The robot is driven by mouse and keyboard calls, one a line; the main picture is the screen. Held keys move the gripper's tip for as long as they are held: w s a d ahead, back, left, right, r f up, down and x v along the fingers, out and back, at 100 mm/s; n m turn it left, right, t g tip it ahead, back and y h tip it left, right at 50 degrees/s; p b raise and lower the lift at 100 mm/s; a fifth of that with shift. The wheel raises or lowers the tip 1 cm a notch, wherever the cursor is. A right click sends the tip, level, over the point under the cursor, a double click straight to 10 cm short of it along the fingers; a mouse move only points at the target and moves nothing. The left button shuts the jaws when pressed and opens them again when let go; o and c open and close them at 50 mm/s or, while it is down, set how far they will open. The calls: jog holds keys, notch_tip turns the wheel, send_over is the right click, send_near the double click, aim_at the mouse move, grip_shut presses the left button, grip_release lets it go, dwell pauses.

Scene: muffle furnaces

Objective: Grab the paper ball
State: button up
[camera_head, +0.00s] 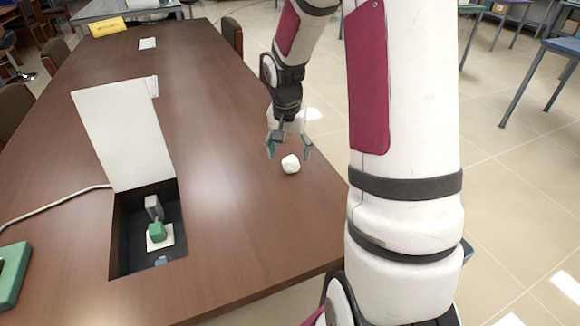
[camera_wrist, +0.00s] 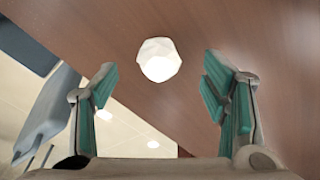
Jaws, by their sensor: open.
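The white paper ball (camera_head: 291,164) lies on the brown wooden table, near its right edge. My gripper (camera_head: 289,153) is open and empty, pointing down just above and behind the ball in the head view. In the wrist view the paper ball (camera_wrist: 159,60) shows faceted and white, ahead of the fingertips and roughly midway between them. The green-padded fingers of my gripper (camera_wrist: 158,88) are spread wide and do not touch it.
On the table (camera_head: 225,215), an open white lid (camera_head: 122,135) stands over a dark recess holding a green plug. A green box (camera_head: 12,275) sits at the left edge. A yellow sign (camera_head: 108,27) stands far back. The table around the ball is clear.

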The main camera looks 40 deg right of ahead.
aim_at(290, 159)
jog(key=f, duration=0.3)
jog(key=d+f+b, duration=0.1)
jog(key=f, duration=0.1)
jog(key=shift+w, duration=0.35)
jog(key=c, duration=0.8)
